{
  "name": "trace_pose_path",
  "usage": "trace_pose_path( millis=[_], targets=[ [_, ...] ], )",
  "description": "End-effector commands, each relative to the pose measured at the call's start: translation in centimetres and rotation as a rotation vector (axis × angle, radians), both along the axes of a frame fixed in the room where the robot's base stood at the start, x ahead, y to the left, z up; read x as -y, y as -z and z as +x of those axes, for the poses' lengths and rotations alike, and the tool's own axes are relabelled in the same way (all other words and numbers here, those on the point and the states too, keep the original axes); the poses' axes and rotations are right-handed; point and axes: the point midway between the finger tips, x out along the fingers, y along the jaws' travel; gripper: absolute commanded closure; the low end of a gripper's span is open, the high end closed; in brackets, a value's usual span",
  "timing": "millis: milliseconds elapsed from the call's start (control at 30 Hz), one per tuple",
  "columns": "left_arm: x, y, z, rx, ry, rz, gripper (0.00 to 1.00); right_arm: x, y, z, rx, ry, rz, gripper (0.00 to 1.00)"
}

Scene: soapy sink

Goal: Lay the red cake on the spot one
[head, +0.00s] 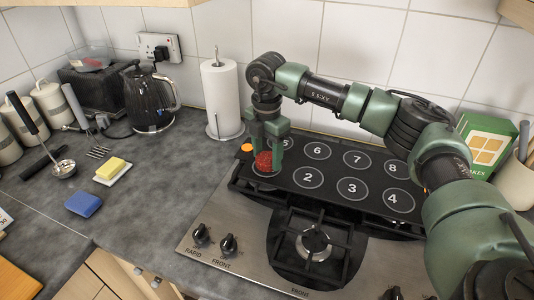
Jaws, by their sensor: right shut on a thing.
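The red cake (264,161) is round and sits between the fingers of my right gripper (265,158), which points down and is shut on it. The cake is over or on the front-left circle of the black board (327,165). The numbers 2, 3 and 4 show along the rest of that front row, so this circle is spot one (266,172); its number is hidden by the cake and fingers. I cannot tell whether the cake touches the board. My left gripper is not in view.
The board lies across the back of the hob (220,255). A small orange piece (247,148) is just left of the gripper. A paper towel roll (220,98) and black kettle (149,100) stand behind left.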

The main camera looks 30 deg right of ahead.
Motion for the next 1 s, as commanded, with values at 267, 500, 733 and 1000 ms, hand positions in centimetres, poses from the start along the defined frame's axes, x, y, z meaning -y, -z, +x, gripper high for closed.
trace_pose_path(
  millis=[267, 500, 733, 1000],
  targets=[
    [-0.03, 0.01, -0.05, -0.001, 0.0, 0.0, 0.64, -0.01, 0.0, 0.01, 0.0, 0.0, 0.0, 0.88],
    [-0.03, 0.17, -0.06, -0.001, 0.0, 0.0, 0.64, -0.01, 0.28, 0.0, 0.0, 0.0, 0.0, 0.88],
    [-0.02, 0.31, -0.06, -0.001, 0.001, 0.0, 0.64, -0.01, 0.56, 0.01, 0.0, 0.0, 0.0, 0.88],
    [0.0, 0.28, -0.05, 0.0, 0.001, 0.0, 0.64, -0.01, 0.52, 0.01, 0.0, 0.0, 0.0, 0.35]
  ],
)
